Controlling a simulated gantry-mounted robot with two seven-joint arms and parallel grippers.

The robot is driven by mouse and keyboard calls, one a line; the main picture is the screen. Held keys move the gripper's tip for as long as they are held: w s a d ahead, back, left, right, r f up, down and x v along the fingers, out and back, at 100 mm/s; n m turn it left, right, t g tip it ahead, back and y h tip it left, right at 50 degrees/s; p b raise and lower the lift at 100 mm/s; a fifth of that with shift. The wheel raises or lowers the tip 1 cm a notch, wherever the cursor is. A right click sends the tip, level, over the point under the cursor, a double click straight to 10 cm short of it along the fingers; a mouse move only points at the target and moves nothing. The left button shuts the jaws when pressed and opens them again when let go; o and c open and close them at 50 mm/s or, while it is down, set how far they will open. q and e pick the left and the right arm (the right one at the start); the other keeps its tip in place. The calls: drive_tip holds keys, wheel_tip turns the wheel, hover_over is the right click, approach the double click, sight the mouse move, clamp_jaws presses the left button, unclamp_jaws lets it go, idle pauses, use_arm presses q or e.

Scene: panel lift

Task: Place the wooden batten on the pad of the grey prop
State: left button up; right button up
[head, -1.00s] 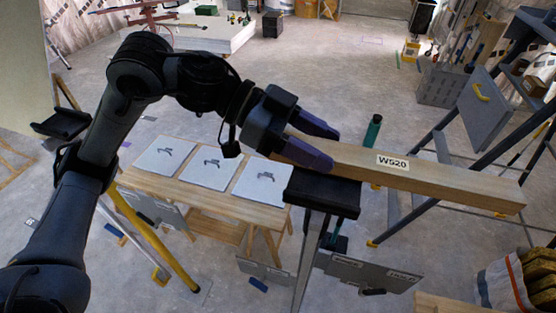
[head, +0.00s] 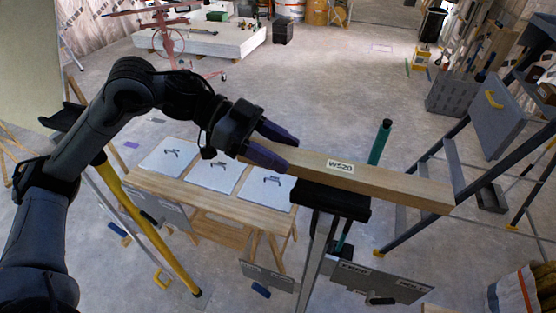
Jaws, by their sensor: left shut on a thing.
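The wooden batten (head: 400,185) is a long, pale bar with a white W520 label, and it slants down to the right in the head view. My left gripper (head: 283,147) is shut on its left end. The grey prop (head: 316,250) stands below it, with a dark flat pad (head: 330,201) on top. The batten's middle part, left of and around the label, passes over the pad and hides its far side. I cannot tell whether the batten touches the pad or hangs just above it. My right gripper is not in view.
A wooden bench (head: 205,200) with several white sheets stands left of the prop. A teal post (head: 379,142) rises behind the batten. A blue-grey ladder-like frame (head: 455,185) stands at the right. The floor beyond is mostly clear.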

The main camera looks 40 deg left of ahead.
use_arm(q)
drive_tip(key=shift+f, duration=1.35)
drive_tip(key=shift+f, duration=0.2)
drive_tip(key=o, duration=1.2)
